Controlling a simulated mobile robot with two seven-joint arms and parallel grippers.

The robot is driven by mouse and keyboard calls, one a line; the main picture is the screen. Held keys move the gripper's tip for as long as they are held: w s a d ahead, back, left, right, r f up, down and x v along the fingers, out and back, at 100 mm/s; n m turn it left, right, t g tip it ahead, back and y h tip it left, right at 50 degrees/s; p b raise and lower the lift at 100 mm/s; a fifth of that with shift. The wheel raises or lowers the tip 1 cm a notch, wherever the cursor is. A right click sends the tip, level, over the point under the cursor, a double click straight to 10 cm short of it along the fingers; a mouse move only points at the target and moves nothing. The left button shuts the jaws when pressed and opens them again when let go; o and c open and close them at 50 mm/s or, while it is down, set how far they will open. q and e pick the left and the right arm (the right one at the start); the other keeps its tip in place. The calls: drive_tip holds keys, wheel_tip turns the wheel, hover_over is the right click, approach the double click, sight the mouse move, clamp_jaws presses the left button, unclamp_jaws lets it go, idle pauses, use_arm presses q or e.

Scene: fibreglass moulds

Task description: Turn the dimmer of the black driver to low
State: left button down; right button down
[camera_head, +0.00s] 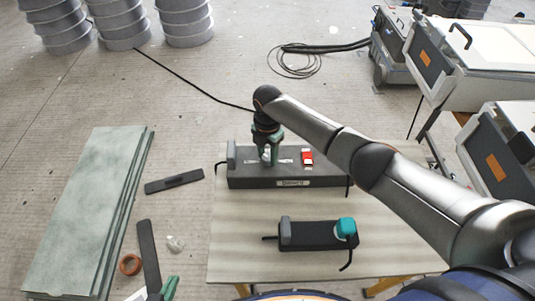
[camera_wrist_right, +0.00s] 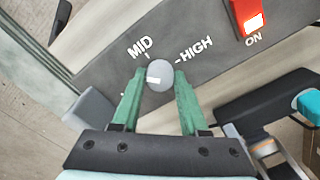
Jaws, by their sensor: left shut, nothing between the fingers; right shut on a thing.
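The black driver (camera_head: 240,181) is a long dark box at the back of the table, with a red rocker switch (camera_head: 307,158) on its top. In the right wrist view its switch (camera_wrist_right: 249,18) is marked ON. Its dimmer is a round grey knob (camera_wrist_right: 160,73) between the labels MID and HIGH; a white mark lies on the knob's left side. No LOW label shows there. My right gripper (camera_head: 267,153) reaches down onto the driver, and its green fingers (camera_wrist_right: 159,88) are shut on the knob from both sides. My left gripper is not in view.
A smaller black box (camera_head: 310,235) with a teal part (camera_head: 346,228) lies nearer on the table (camera_head: 235,260). White-lidded cases (camera_head: 480,50) stand at right.

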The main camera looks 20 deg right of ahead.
sight(267, 157)
drive_tip(key=n, duration=0.4)
drive_tip(key=shift+n+b, duration=0.3)
drive_tip(key=n, duration=0.4)
drive_tip(key=shift+b, duration=0.35)
drive_tip(key=shift+n, duration=0.3)
drive_tip(key=shift+c, duration=2.1)
unclamp_jaws()
wheel_tip(267, 157, up, 12)
drive_tip(key=shift+r, duration=0.25)
